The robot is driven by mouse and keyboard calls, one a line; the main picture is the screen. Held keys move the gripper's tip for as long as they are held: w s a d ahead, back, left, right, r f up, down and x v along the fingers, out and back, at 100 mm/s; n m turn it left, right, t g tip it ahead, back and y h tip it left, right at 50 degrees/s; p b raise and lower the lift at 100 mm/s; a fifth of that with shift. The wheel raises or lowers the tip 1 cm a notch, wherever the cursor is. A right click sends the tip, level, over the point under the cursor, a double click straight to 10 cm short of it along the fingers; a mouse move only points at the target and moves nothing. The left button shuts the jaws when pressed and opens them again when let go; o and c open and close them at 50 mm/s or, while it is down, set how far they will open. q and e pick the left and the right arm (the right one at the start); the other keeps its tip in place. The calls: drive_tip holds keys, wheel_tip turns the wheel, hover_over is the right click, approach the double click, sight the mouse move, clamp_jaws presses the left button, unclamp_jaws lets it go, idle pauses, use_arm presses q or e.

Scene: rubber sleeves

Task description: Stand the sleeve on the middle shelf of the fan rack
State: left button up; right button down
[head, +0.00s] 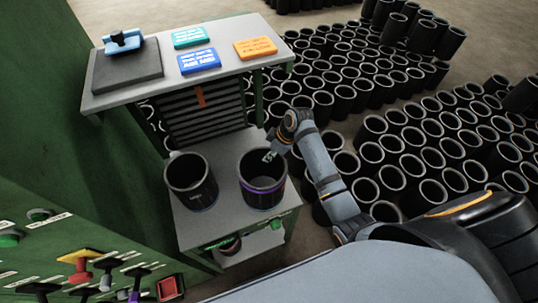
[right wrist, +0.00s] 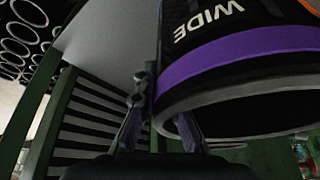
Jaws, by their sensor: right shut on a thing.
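The black sleeve with a purple band (head: 284,188) is upright over the right part of the middle shelf (head: 222,147) of the fan rack. Whether its base touches the shelf cannot be told. My right gripper (head: 270,156) is shut on its rim at the far side. In the right wrist view the sleeve (right wrist: 235,60) fills the upper right, with "WIDE" lettering, and the right gripper's fingers (right wrist: 162,130) are at its rim. A second black sleeve (head: 192,195) with a grey rim stands to the left, apart from it. My left gripper is not in view.
The top shelf (head: 130,97) overhangs behind, with a dark pad, a blue-handled tool (head: 122,42) and coloured cards. A lower shelf (head: 262,245) shows below. Many black sleeves (head: 400,150) stand on the floor to the right. A green panel with knobs (head: 60,215) is at left.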

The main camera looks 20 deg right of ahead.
drive_tip(key=c, duration=1.8)
unclamp_jaws()
drive_tip(key=o, duration=0.3)
drive_tip(key=p+v, duration=0.7)
drive_tip(key=p, duration=0.1)
drive_tip(key=shift+w+r, duration=0.1)
drive_tip(key=shift+r, duration=0.25)
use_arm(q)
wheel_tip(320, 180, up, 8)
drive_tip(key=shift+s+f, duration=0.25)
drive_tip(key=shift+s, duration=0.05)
use_arm(e)
drive_tip(key=v, duration=0.4)
drive_tip(key=shift+d+r, duration=0.15)
drive_tip(key=shift+d, duration=0.15)
drive_tip(key=shift+s, duration=0.25)
